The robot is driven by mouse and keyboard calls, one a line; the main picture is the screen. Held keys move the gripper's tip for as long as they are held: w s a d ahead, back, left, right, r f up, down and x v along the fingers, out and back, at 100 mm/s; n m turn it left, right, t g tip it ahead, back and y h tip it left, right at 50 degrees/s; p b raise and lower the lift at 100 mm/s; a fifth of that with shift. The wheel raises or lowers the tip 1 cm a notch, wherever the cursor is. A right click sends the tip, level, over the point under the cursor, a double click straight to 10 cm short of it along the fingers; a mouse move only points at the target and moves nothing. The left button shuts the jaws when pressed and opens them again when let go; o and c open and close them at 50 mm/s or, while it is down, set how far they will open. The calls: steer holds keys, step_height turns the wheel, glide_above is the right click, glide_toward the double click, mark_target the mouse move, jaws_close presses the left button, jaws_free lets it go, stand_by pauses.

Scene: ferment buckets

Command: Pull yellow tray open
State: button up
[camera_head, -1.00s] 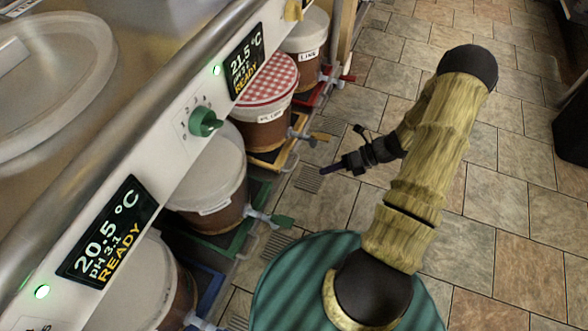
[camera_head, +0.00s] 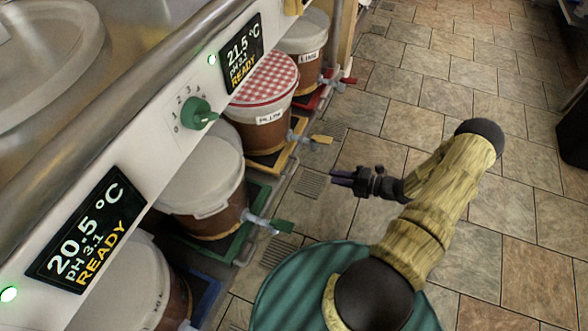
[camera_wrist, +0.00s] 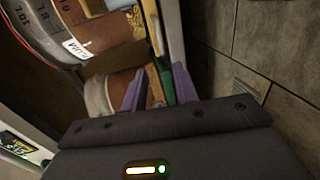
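The yellow tray (camera_head: 285,158) is a thin yellow-edged tray under the bucket with the red-checked cover (camera_head: 268,85), labelled like "PLUM". It sits under the counter, between the green and red trays. The bucket's tap has a yellow handle (camera_head: 321,139) that overhangs the aisle. My gripper (camera_head: 338,177) hangs over the floor in front, apart from the tray. In the wrist view its purple fingers (camera_wrist: 157,82) are spread, with bits of yellow and green showing behind the gap. The labelled bucket (camera_wrist: 88,40) shows there at upper left.
The green tray (camera_head: 225,243) holds a white-lidded bucket (camera_head: 203,172) with a green tap handle (camera_head: 282,226). The red tray (camera_head: 315,101) is behind, the blue tray (camera_head: 205,300) nearer. A counter panel (camera_head: 150,150) overhangs the buckets.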

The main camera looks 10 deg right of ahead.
mark_target(294, 167)
steer(key=shift+b+x, duration=3.75)
steer(key=shift+x, duration=4.25)
jaws_close()
